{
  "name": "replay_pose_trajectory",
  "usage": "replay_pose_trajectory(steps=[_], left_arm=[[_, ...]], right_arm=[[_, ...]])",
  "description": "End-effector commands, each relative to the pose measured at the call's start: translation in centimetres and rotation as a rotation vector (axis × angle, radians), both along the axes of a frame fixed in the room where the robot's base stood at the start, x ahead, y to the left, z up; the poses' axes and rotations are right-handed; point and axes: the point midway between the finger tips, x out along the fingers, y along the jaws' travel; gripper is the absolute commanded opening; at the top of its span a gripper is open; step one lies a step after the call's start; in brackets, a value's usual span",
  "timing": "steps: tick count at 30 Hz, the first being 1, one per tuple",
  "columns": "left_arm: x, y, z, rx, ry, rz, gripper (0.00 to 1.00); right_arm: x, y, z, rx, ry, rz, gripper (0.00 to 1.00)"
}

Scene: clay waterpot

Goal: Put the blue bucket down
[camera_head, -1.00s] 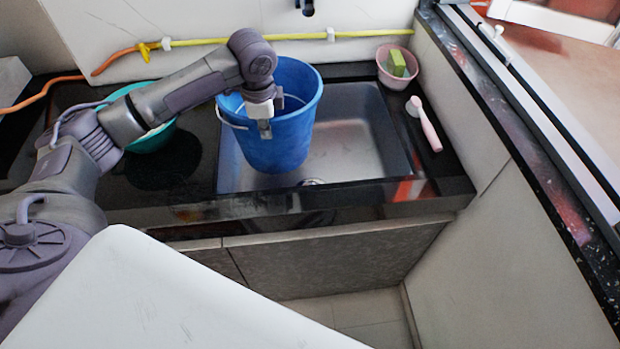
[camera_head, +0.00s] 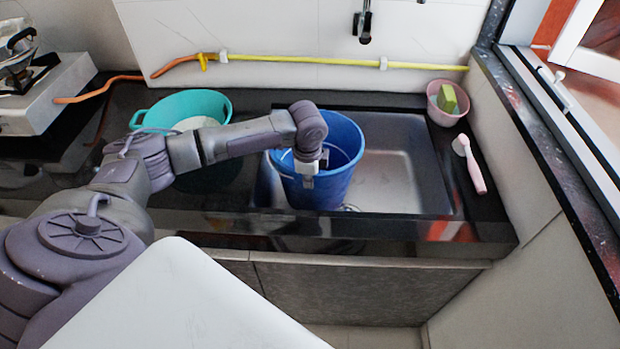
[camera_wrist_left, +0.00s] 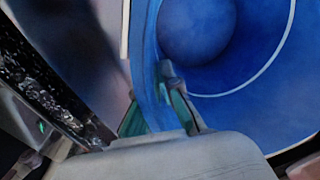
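The blue bucket (camera_head: 330,190) stands upright in the left part of the grey sink (camera_head: 405,185), its lower edge close to the sink's front rim. Whether its base touches the sink floor is not clear. My left gripper (camera_head: 308,165) is at the bucket's near left rim. In the left wrist view, the gripper (camera_wrist_left: 155,105) has a finger on each side of the blue bucket wall (camera_wrist_left: 240,75) and pinches it. My right gripper is in neither view.
A turquoise basin (camera_head: 190,105) stands on the dark counter left of the sink. A pink bowl (camera_head: 436,110) with a green-yellow sponge (camera_head: 447,98) and a pink brush (camera_head: 473,170) lie to the right. A black tap (camera_head: 362,25) hangs above. The sink's right part is empty.

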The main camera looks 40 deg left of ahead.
Motion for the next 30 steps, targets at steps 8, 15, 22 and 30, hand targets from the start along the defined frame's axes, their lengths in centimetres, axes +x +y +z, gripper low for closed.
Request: replay_pose_trajectory(steps=[8,15,22,30], left_arm=[[-0.1,0.0,-0.3,0.000,0.001,0.000,0.06],[0.0,0.0,-0.3,0.000,0.001,0.000,0.31],[0.0,0.0,-0.2,0.000,0.001,0.000,0.31],[-0.3,-0.2,3.8,-0.001,-0.005,-0.001,0.31]], right_arm=[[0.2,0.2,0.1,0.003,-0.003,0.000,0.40],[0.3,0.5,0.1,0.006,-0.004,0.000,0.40],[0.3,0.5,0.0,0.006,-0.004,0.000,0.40],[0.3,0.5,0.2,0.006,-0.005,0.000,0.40]])
